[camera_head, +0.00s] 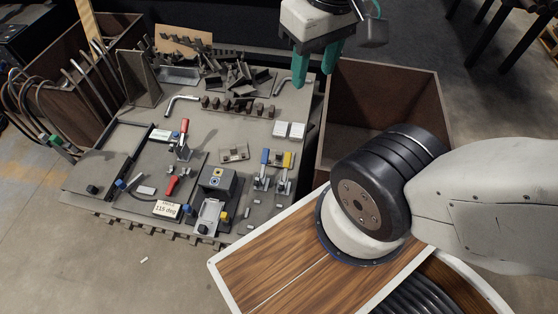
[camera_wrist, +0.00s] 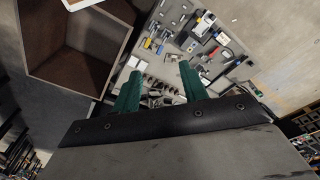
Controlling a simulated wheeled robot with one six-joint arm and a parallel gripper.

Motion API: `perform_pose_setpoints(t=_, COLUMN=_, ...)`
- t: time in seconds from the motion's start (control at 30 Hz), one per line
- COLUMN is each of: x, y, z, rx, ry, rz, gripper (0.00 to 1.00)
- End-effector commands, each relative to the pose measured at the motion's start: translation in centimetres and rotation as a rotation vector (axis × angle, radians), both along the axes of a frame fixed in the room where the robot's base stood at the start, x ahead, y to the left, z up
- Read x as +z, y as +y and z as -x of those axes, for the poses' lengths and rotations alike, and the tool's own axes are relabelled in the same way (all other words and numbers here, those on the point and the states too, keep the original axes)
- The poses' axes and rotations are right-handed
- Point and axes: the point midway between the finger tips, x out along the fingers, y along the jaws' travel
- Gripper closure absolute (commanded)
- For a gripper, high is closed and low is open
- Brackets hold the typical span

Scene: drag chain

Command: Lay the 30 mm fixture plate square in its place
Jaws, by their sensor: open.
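My gripper (camera_head: 314,77) has two green fingers and is open and empty, held high above the back right of the grey bench (camera_head: 215,116). In the wrist view my gripper (camera_wrist: 160,73) shows its fingers apart, with the bench far below. A small pale plate with dark holes or studs (camera_head: 233,152) lies near the bench middle, well below and left of my gripper. It may be the fixture plate; I cannot read a size on it. A block-like fixture (camera_head: 216,184) with a light metal plate (camera_head: 209,216) at its front stands nearer the front edge. Its exact place for the plate cannot be told.
Toggle clamps with red (camera_head: 184,127), blue (camera_head: 264,158) and yellow (camera_head: 287,160) handles stand up from the bench. Dark chain pieces (camera_head: 240,76) crowd the back. A deep brown bin (camera_head: 385,95) is right of the bench. White blocks (camera_head: 289,130) lie near the right edge.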

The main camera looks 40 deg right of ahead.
Motion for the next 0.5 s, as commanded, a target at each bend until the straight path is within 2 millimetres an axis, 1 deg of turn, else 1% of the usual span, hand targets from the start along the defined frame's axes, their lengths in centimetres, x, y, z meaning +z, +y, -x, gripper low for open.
perform_pose_setpoints(t=0.3, x=0.0, y=0.0, z=0.0, rx=0.0, ry=0.0, rz=0.0, gripper=0.57)
perform_pose_setpoints(t=0.33, x=0.0, y=0.0, z=0.0, rx=0.0, ry=0.0, rz=0.0, gripper=0.48)
perform_pose_setpoints(t=0.43, x=-0.1, y=0.0, z=-0.4, rx=-0.006, ry=0.002, rz=-0.001, gripper=0.47)
perform_pose_setpoints(t=0.5, x=-0.2, y=-0.1, z=-1.3, rx=-0.018, ry=0.007, rz=-0.001, gripper=0.47)
